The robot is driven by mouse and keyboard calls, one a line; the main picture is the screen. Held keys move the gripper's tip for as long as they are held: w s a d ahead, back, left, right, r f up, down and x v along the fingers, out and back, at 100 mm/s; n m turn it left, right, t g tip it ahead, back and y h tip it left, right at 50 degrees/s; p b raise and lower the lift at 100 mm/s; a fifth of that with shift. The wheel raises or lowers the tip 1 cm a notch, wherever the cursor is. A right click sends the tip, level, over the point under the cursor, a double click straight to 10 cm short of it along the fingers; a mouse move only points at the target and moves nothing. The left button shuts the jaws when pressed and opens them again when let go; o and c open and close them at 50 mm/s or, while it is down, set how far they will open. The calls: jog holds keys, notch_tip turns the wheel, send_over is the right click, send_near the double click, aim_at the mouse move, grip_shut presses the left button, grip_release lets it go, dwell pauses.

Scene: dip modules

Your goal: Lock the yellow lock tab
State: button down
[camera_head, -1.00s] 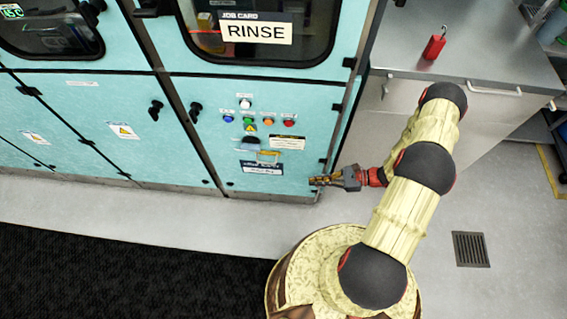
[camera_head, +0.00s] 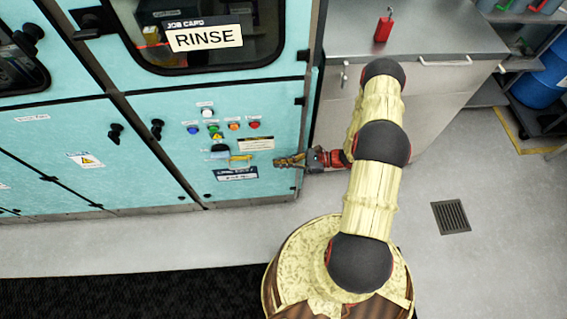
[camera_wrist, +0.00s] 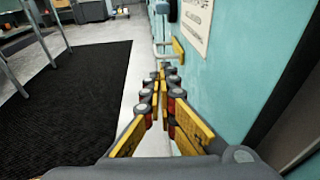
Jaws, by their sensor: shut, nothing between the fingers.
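The yellow lock tab (camera_head: 241,158) is on the teal cabinet front, below a row of coloured buttons and just under a dark handle (camera_head: 218,150). It also shows in the wrist view (camera_wrist: 178,48), standing out from the panel beyond the fingertips. My gripper (camera_head: 276,162) is to the right of the tab, close to the panel and pointing left. In the wrist view its fingertips (camera_wrist: 161,68) are together with nothing between them. A small gap seems to separate them from the tab, but contact is hard to judge.
A white label (camera_head: 255,144) sits above right of the tab and a dark blue label (camera_head: 235,173) below it. A grey counter (camera_head: 425,42) with a red padlock (camera_head: 383,28) stands at right. The floor (camera_head: 480,180) in front is open, with a drain (camera_head: 450,216).

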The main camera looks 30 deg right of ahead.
jog(key=b+x, duration=0.1)
jog(key=x, duration=0.8)
jog(key=shift+a+b, duration=0.3)
jog(key=shift+w, duration=0.2)
